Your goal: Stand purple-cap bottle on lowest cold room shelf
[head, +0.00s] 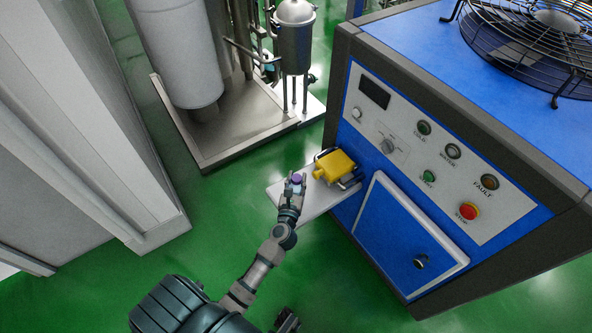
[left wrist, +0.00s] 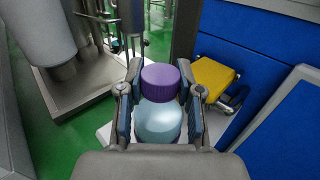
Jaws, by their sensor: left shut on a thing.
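The purple-cap bottle (left wrist: 160,115) has a pale blue body and a purple cap. It stands between the two fingers of my left gripper (left wrist: 158,100), which is shut on it. In the head view only the purple cap (head: 296,178) shows clearly, at the tip of my left gripper (head: 292,188). The bottle is over or on a small white shelf (head: 318,203) at the side of the blue machine; its base is hidden, so I cannot tell if it touches. My right gripper is not clearly in view. No cold room shelf is recognisable.
A yellow valve-like part (head: 334,166) sits right beside the bottle. The blue machine (head: 440,150) with a button panel fills the right. A steel tank skid (head: 240,130) stands behind. A grey wall or cabinet (head: 85,120) is at left. Green floor (head: 215,225) lies open between.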

